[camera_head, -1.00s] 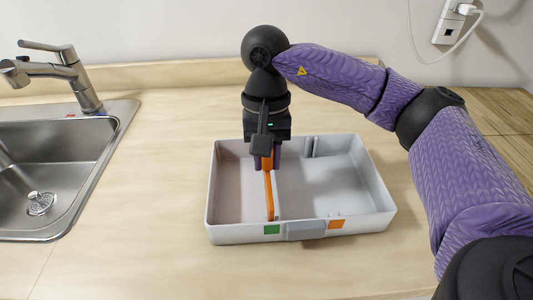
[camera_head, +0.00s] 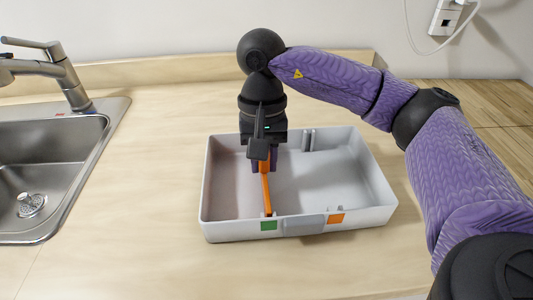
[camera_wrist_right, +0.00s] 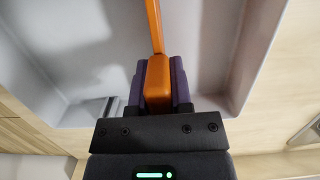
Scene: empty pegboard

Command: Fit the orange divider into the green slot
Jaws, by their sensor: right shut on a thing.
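The orange divider (camera_head: 266,195) is inside the grey-white tray (camera_head: 382,212), running front to back. Its front end is at the inner front wall, just behind the green marker (camera_head: 268,225) of the green slot. I cannot tell whether it is fully down in the slot. My right gripper (camera_head: 264,166) points down over the left half of the tray and is shut on the divider's thick rear part. The wrist view shows the divider (camera_wrist_right: 153,28) between my right gripper's fingers (camera_wrist_right: 158,80). The gripper hides the divider's rear end and the rear slot. My left gripper is out of view.
An orange marker (camera_head: 336,218) sits on the tray front, right of a grey front handle (camera_head: 304,225). Slot ribs (camera_head: 308,140) show at the back wall. A sink (camera_head: 55,165) and faucet (camera_head: 66,75) lie left. The right tray half is empty.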

